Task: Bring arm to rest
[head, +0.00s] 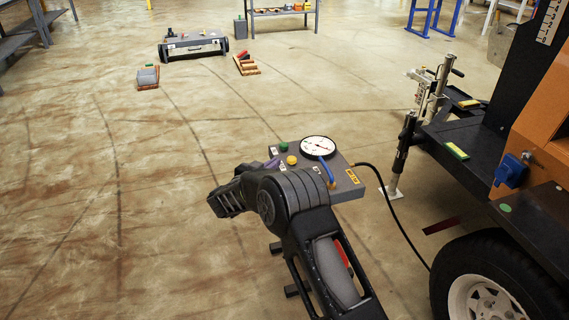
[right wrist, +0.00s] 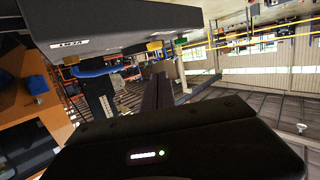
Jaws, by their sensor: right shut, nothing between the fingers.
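My right arm comes in from the bottom of the head view, bent at the elbow, and hides part of the grey control box (head: 345,184). The right gripper's dark fingers show in the right wrist view (right wrist: 157,92), closed together with nothing between them. The box carries a round white gauge (head: 317,146), a green button (head: 283,147), a yellow button (head: 292,160) and a blue lever (head: 328,172). In the right wrist view the box's grey side (right wrist: 110,30) is close beside the gripper; I cannot tell whether they touch. My left gripper is not in view.
The orange and black trailer (head: 545,125) with its wheel (head: 485,300) and jack post (head: 403,145) stands at the right. A black cable (head: 395,210) runs from the box toward the wheel. A low grey cart (head: 193,44) stands far back. The floor at left is clear.

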